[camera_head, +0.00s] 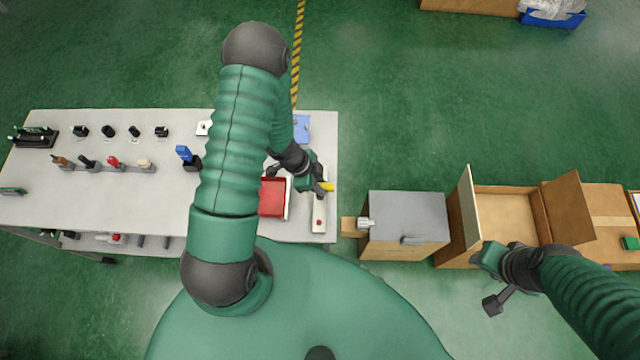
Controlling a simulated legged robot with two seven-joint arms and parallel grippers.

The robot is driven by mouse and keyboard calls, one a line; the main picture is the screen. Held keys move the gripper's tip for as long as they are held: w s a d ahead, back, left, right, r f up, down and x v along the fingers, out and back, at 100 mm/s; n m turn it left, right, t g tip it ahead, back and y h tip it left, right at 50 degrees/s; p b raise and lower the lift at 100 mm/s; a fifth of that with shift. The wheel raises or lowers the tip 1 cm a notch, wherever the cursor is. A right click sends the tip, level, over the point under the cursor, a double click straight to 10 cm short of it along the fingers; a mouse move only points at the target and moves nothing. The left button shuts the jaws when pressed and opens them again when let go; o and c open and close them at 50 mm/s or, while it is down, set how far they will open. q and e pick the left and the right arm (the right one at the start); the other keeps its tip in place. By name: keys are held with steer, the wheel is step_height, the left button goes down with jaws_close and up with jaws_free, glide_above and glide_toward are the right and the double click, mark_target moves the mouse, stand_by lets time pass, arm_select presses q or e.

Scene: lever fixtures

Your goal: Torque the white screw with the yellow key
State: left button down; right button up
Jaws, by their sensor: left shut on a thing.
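My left gripper (318,186) is over the right end of the grey table, shut on the yellow key (327,187). The key juts out to the right of the fingers, over the upper part of a narrow white plate (318,212). The plate has a red spot near its lower end. I cannot make out the white screw; the gripper and key cover the upper part of this plate. I cannot tell whether the key touches anything below it. My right gripper (484,262) is far right, over the floor near an open box, and its fingers are too unclear to judge.
A red tray (273,198) lies just left of the white plate, partly behind my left arm. A blue item (301,128) lies behind. Several lever fixtures stand on the table (90,208) at left. A grey-topped box (408,218) and an open carton (508,204) stand to the right.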

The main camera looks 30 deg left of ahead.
arm_select(q)
steer(key=shift+w+r+p, duration=0.1)
steer(key=shift+r+p, duration=0.8)
steer(key=shift+p, duration=0.1)
steer(key=shift+f, duration=0.1)
